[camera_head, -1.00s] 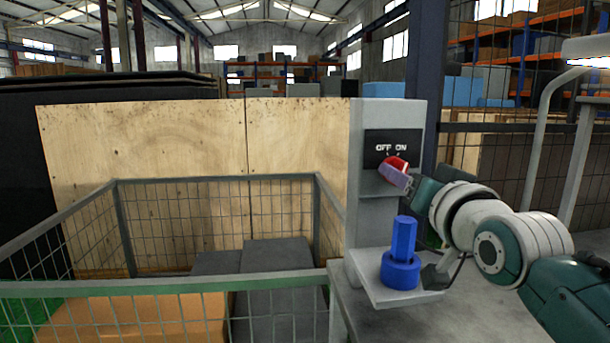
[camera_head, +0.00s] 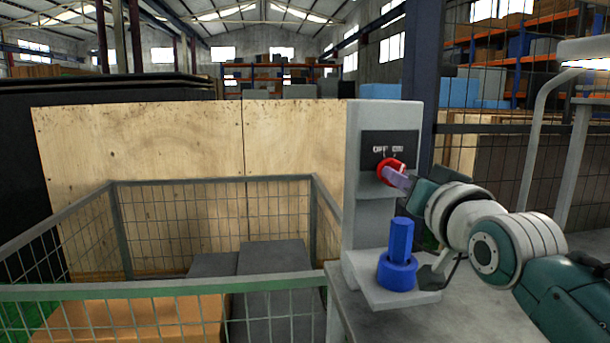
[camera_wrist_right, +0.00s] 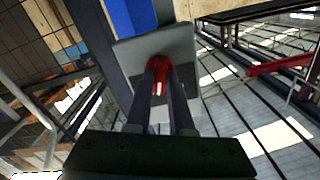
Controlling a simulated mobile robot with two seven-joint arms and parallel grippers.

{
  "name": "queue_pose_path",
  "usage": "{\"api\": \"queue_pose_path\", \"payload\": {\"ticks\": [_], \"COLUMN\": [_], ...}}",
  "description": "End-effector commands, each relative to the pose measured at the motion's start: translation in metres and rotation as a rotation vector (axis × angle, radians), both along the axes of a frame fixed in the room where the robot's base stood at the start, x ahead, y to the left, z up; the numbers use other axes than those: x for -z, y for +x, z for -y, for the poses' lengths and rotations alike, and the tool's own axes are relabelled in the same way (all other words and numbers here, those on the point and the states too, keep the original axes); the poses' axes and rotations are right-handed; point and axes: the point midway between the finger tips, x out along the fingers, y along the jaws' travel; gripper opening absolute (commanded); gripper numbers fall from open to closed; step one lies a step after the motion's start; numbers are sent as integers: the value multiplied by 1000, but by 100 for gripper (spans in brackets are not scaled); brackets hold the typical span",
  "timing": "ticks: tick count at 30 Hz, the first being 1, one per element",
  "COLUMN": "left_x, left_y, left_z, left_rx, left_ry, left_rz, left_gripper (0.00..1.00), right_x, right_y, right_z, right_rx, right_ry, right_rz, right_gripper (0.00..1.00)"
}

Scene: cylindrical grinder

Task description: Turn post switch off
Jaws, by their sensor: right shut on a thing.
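The post switch is a red knob (camera_head: 390,170) on a black panel (camera_head: 376,145) marked OFF and ON, near the top of a grey post (camera_head: 367,215). My right gripper (camera_head: 396,177) reaches in from the right and is shut on the knob. In the right wrist view the red knob (camera_wrist_right: 158,68) sits between the two fingers of my right gripper (camera_wrist_right: 158,82), against the grey post head. The fingers cover part of the knob, so its exact pointing is hard to read. My left gripper is not in view.
A wire-mesh cage (camera_head: 215,180) with an orange box (camera_head: 140,318) is to the left. Plywood panels (camera_head: 190,145) stand behind.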

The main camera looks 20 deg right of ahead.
Motion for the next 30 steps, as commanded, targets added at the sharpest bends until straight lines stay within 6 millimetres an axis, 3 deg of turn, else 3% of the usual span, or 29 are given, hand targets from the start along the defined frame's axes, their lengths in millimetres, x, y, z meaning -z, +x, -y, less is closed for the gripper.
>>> {"api": "queue_pose_path", "payload": {"ticks": [13, 30], "left_x": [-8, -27], "left_y": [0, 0], "left_z": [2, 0], "left_rx": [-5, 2], "left_ry": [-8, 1], "left_rz": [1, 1], "left_gripper": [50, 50], "right_x": [-2, -1], "right_y": [0, 0], "right_z": [0, 1], "right_rx": [0, -1], "right_ry": [-94, -516], "right_rz": [-24, -124], "right_gripper": [0, 0]}}
